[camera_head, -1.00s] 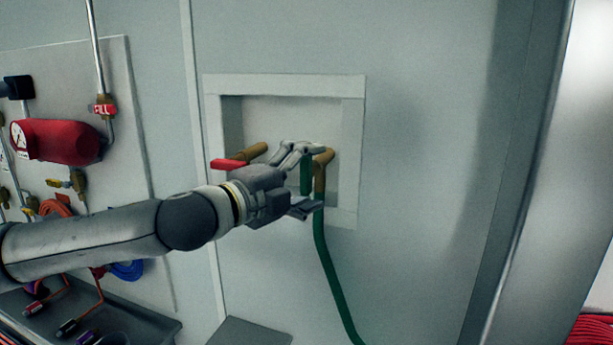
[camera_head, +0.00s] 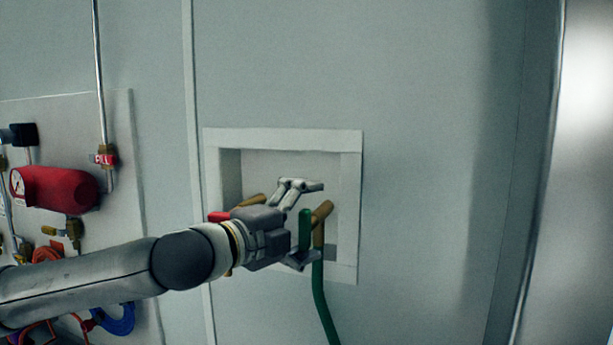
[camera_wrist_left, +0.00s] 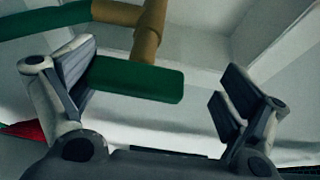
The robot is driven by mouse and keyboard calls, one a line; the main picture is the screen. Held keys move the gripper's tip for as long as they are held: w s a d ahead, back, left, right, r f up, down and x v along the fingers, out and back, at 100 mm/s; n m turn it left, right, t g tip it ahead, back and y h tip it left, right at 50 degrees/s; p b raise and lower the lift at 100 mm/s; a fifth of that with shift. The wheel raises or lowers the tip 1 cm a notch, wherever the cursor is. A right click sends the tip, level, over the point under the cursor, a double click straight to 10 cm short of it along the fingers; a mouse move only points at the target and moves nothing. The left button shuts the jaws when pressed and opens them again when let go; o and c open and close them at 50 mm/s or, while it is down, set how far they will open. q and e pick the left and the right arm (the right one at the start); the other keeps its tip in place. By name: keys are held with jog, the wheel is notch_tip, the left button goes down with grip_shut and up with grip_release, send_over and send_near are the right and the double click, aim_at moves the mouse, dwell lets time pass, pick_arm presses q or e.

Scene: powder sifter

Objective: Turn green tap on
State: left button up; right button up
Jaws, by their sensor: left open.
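In the left wrist view the green handle (camera_wrist_left: 140,80) reaches into the gap between the fingers of the left gripper (camera_wrist_left: 158,82). It lies close to the left finger, and I cannot tell whether they touch. The right finger stands apart from it. My right gripper is not in view.
A red-handled tap (camera_head: 218,216) sits left in the recess, partly hidden by my gripper. A green hose (camera_head: 320,300) runs down from the brass tap. The recess frame (camera_head: 350,190) surrounds both taps. A panel with a red cylinder (camera_head: 58,188) stands left. The wall to the right is clear.

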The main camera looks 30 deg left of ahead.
pick_arm(q)
notch_tip(320, 180, up, 8)
jog(key=shift+w+f, duration=0.1)
jog(key=shift+f, duration=0.1)
jog(key=shift+d+r, duration=0.25)
jog(key=shift+r, duration=0.45)
jog(key=shift+g+y, duration=0.3)
jog(key=shift+g, duration=0.4)
jog(key=f, duration=0.5)
jog(key=w+a+f, duration=0.1)
jog(key=f, duration=0.2)
jog(key=shift+s+a, duration=0.2)
jog(key=shift+s, duration=0.35)
jog(key=shift+v, duration=1.1)
send_near(308, 209)
jog(key=shift+s+a+f, duration=0.3)
jog(key=shift+s+f, duration=0.4)
jog(key=shift+f, duration=0.05)
jog(key=shift+s+a+f, duration=0.35)
jog(key=shift+s+f, duration=0.3)
jog(key=shift+f, duration=0.1)
